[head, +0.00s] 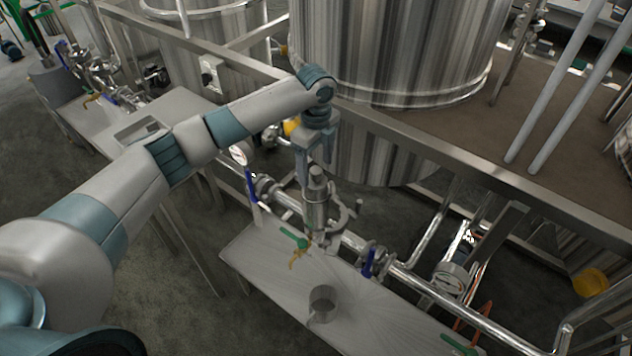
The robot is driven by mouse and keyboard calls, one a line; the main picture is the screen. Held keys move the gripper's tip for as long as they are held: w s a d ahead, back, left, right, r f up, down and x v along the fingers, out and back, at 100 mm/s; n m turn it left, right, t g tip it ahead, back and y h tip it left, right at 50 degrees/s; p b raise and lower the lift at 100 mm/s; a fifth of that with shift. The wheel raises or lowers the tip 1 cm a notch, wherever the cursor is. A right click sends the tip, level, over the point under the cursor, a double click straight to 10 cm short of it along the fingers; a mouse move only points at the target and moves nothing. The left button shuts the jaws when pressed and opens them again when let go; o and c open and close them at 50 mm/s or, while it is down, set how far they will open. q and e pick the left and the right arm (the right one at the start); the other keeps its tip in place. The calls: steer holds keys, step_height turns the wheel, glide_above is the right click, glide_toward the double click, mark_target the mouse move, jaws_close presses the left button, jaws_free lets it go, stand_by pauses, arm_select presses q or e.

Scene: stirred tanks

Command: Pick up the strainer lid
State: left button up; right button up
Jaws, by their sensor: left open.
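The strainer (316,212) is an upright steel cylinder in the pipe line above the small steel table. What looks like its lid, with a round knob (316,172), sits on its top. My left gripper (316,172) points down from above, open, with its fingers around the height of the knob, one on either side in the picture. I cannot tell whether the fingers touch it. My right gripper is not in view.
The steel table (260,262) holds an open metal cup (322,303) and a green-handled part (294,238). Blue valve handles (368,262) stick up along the pipe. A large tank (400,50) and platform edge (440,150) stand behind.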

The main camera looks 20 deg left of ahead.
mark_target(316, 179)
arm_select(q)
steer(key=shift+f, duration=0.1)
steer(key=shift+s+f+p, duration=0.2)
steer(key=shift+f+p, duration=0.35)
steer(key=shift+p, duration=0.1)
step_height(316, 179, down, 3)
steer(key=shift+s+d+f+p, duration=0.1)
steer(key=shift+s+p, duration=0.05)
steer(key=shift+p, duration=0.55)
steer(key=shift+f, duration=0.4)
steer(key=shift+r, duration=0.1)
steer(key=c, duration=1.4)
steer(key=shift+r, duration=0.1)
steer(key=r+b, duration=0.2)
steer(key=r, duration=0.1)
steer(key=shift+w+r, duration=0.2)
steer(key=s+d+r+b, duration=0.1)
steer(key=d+r, duration=0.1)
steer(key=d, duration=0.1)
steer(key=s+d+r+b, duration=0.1)
steer(key=s+d+r, duration=0.1)
steer(key=d+r, duration=0.1)
steer(key=s+d+r+b, duration=0.1)
steer(key=d+r, duration=0.1)
steer(key=d, duration=0.3)
steer(key=shift+s+r+b, duration=0.2)
steer(key=shift+s+b, duration=0.05)
steer(key=shift+b, duration=0.05)
